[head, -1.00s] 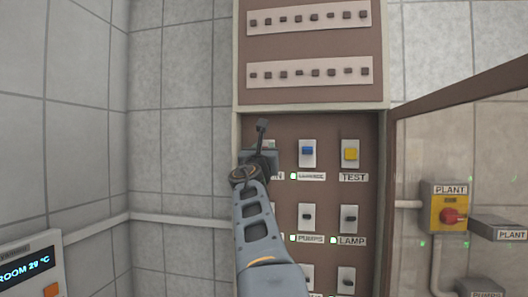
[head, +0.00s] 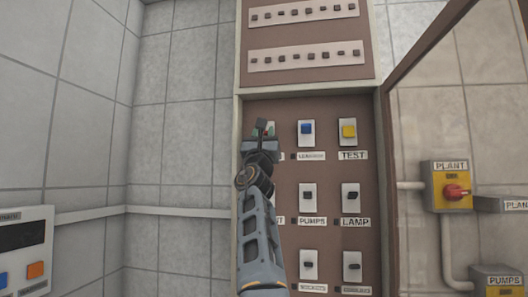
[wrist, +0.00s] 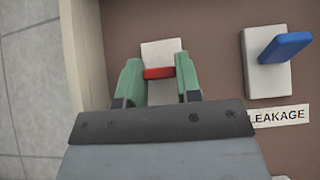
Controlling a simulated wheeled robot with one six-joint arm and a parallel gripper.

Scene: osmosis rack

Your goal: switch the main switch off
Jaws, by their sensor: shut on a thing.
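A red switch lever (wrist: 158,73) sits on a white plate (wrist: 162,50) at the top left of the brown panel's switch field. Its label is hidden, so I cannot read whether it is the main switch. My gripper (wrist: 160,80) has its two green fingers on either side of the red lever and is shut on it. In the head view my gripper (head: 264,130) is at the top-left switch and covers most of it. The small indicators beside the switches, such as the one at LEAKAGE (head: 293,156), are dark.
A blue switch (head: 306,128) marked LEAKAGE and a yellow TEST switch (head: 348,131) stand to the right. Black switches are below. A framed clear door (head: 450,45) stands open at right, with the PLANT rotary switch (head: 455,192) seen through it. A wall display (head: 22,235) is blank.

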